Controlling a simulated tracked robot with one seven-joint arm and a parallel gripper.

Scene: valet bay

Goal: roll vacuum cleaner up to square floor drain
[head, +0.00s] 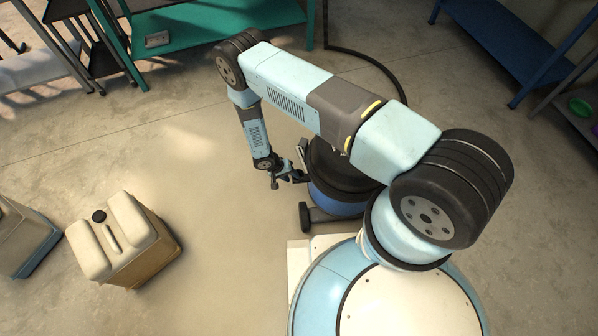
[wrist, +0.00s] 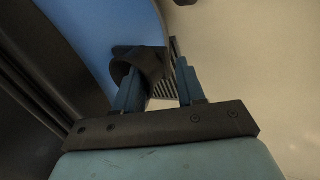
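The vacuum cleaner (head: 340,200) stands upright on the floor, with a blue drum, black upper part and black caster foot. My arm hides part of it. My gripper (head: 287,180) is low at its left side. In the wrist view, my gripper (wrist: 160,70) has its blue fingers apart, with nothing clearly clasped between them. The vacuum's blue side (wrist: 95,35) is close by on the left, and a dark round fitting (wrist: 138,62) lies behind the left finger.
A beige jerrycan (head: 125,240) stands at lower left, beside another container (head: 25,240). A green rack (head: 210,28) and a blue shelf (head: 500,40) stand at the back. A dark hose (head: 375,62) curves behind my arm. The floor left of the vacuum is clear.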

